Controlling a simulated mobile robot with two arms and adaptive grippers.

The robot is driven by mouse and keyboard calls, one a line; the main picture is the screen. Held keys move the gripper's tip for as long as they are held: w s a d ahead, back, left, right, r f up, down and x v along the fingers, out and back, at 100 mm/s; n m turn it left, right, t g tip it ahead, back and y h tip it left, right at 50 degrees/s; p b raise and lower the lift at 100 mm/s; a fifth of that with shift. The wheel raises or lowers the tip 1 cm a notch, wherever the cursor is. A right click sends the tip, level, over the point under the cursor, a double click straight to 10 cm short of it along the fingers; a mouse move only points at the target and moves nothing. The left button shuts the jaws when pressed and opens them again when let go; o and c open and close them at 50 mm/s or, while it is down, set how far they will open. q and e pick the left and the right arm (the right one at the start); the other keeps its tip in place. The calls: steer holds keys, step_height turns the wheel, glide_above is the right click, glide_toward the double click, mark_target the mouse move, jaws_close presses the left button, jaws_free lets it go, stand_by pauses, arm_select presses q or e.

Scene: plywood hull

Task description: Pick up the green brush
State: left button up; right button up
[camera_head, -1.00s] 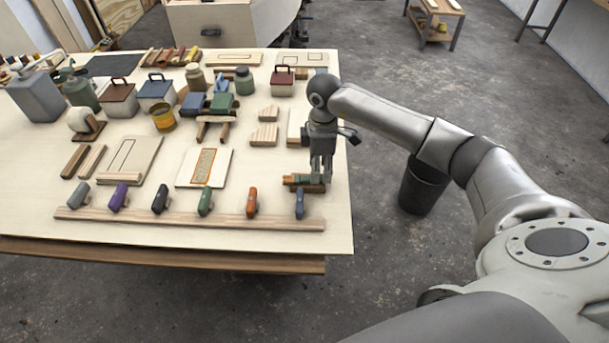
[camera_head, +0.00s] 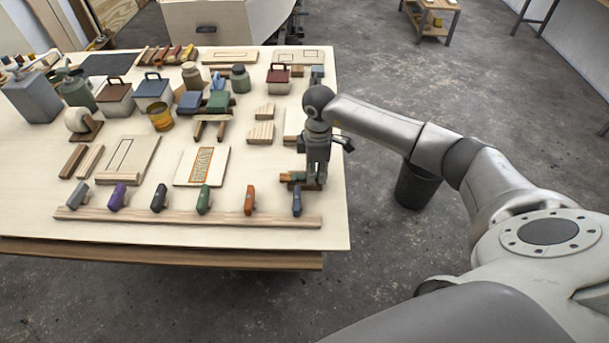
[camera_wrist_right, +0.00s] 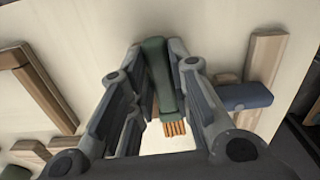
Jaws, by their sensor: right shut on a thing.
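The green brush shows in the right wrist view (camera_wrist_right: 158,75), with a long green handle and tan bristles at its near end. My right gripper (camera_wrist_right: 160,82) has its fingers on both sides of the handle and is shut on it. In the head view my right gripper (camera_head: 313,183) points down at the right end of the table and hides most of the brush. Whether the brush touches the tabletop is hard to tell. My left gripper is not in view.
A wooden rail (camera_head: 180,217) with several coloured handles lies along the table's front edge, close to my right gripper. Wooden blocks (camera_head: 260,132) lie behind and to the left. A dark bin (camera_head: 416,187) stands on the floor to the right.

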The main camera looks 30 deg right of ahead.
steer(key=shift+r, duration=0.15)
steer(key=shift+r, duration=0.25)
step_height(320, 180, up, 2)
steer(key=shift+b, duration=0.45)
steer(key=s+a+r, duration=0.9)
steer(key=s+r, duration=0.1)
steer(key=s, duration=0.1)
steer(key=shift+r+p, duration=0.15)
steer(key=shift+p, duration=0.2)
stand_by(0.5)
